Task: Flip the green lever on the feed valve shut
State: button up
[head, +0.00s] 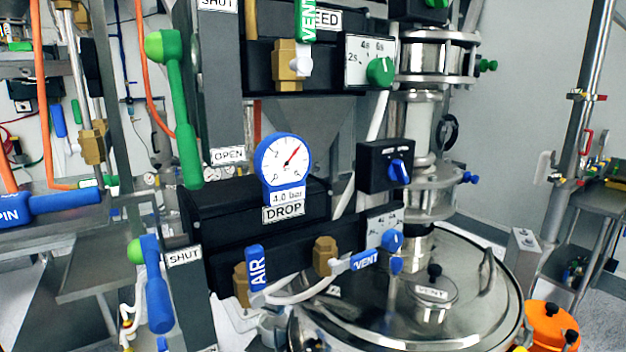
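The green lever (182,120) is at the upper left of the head view, on the side of a dark upright post. Its round green knob (160,45) is at the top, and its long handle hangs down, tilted slightly right. The handle's lower end is beside the OPEN label (228,155). A SHUT label (216,4) is higher up, cut by the top edge. The feed valve's black box (258,65) is to the right, its FEED label (328,18) partly covered by a green VENT tag. I cannot make out my gripper; nothing is seen touching the lever.
A round pressure gauge (283,160) stands right of the green lever. Orange hoses (148,85) run left of it. A steel vessel (460,295) fills the lower right.

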aim_at(163, 46)
jog(key=i+j+u, duration=0.2)
jog(key=j, duration=0.2)
jog(key=j+u, duration=0.15)
jog(key=j, duration=0.3)
jog(key=i+j+u, duration=0.2)
jog(key=j, duration=0.2)
jog(key=i+j+u, duration=0.2)
jog(key=j, duration=0.2)
jog(key=k, duration=0.1)
